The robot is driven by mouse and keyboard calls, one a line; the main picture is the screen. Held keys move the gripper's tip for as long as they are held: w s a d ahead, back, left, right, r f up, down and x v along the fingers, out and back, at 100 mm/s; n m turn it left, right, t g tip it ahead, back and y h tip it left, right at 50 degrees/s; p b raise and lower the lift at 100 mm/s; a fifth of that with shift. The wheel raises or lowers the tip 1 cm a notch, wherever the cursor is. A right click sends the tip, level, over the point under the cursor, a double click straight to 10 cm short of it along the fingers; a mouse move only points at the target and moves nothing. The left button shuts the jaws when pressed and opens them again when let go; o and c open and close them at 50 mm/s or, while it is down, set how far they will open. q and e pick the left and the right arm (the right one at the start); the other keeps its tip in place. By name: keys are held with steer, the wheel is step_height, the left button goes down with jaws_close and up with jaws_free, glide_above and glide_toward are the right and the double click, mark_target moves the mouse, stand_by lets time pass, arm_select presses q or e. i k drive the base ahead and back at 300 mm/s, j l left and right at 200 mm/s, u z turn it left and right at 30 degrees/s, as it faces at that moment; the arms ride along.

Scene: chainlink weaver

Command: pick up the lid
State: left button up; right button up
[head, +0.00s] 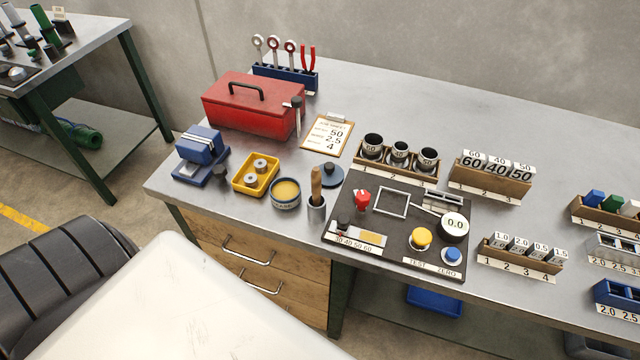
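The lid (332,176) is a round blue disc with a dark knob on top. It lies on the metal workbench in the head view, left of the middle. It sits behind a wooden-handled tool in a metal cup (316,205) and just right of an open round tin (286,194) with yellowish contents. The cup's tool partly covers the lid's left edge. Neither of my grippers is in view.
A yellow tray (256,176), a blue vise-like block (202,155) and a red toolbox (256,105) stand left of and behind the lid. A clipboard (327,135) lies behind it. A dark test board (399,240) is to its right. The bench's back right is clear.

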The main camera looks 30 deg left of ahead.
mark_target(332, 175)
steer(key=k+j+z, duration=0.2)
steer(key=j, duration=0.25)
steer(key=j+z, duration=0.2)
steer(key=j, duration=0.25)
steer(key=k+j+z, duration=0.2)
steer(key=j, duration=0.2)
steer(key=k+j+z, duration=0.2)
steer(key=j, duration=0.2)
steer(key=i+j, duration=0.05)
steer(key=i, duration=0.05)
